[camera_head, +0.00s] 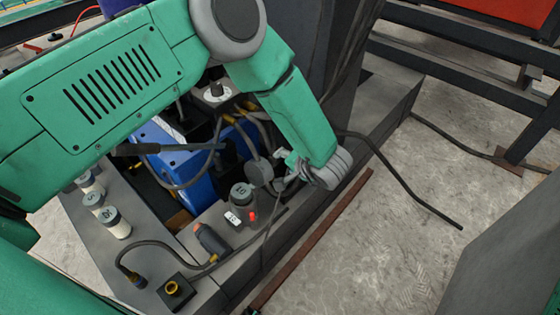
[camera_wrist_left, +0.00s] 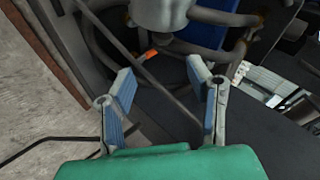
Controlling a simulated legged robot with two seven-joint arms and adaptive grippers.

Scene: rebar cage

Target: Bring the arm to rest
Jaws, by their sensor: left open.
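My left arm comes in from the left in the head view, bends at a grey joint and reaches down over the grey base. My right gripper is not in view.
Knobs (camera_head: 241,192), cables and a blue unit (camera_head: 188,170) crowd the grey base under the arm. A dark column (camera_head: 322,50) stands close behind the arm. Dark beams (camera_head: 450,48) lie at upper right. Concrete floor (camera_head: 400,220) is mostly open at right, with a loose cable (camera_head: 405,186).

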